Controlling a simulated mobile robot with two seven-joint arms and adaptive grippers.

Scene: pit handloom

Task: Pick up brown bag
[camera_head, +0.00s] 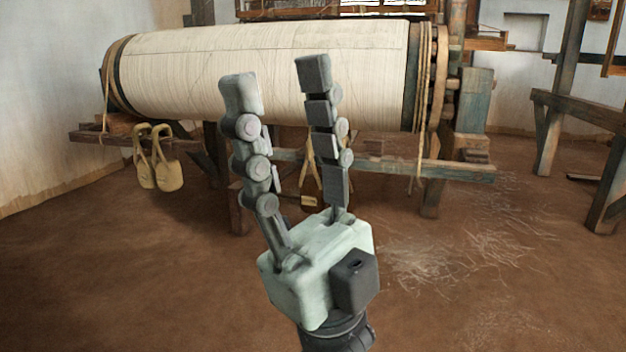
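A brown bag (310,187) hangs by straps below the front beam of the loom. It shows between the fingers of my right gripper, which hide part of it. My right gripper (277,82) is in the middle of the view, pointing up and away, its two jointed fingers well apart. Nothing is held between them. It appears nearer to me than the bag, with no contact that I can make out. My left gripper is not in view.
Two tan bags (167,168) hang at the loom's left end. A large cloth-wound roller (180,70) lies above a wooden beam (450,170). Wooden posts (560,90) stand at right. The brown floor (130,280) in front is open, with loose fibres at right.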

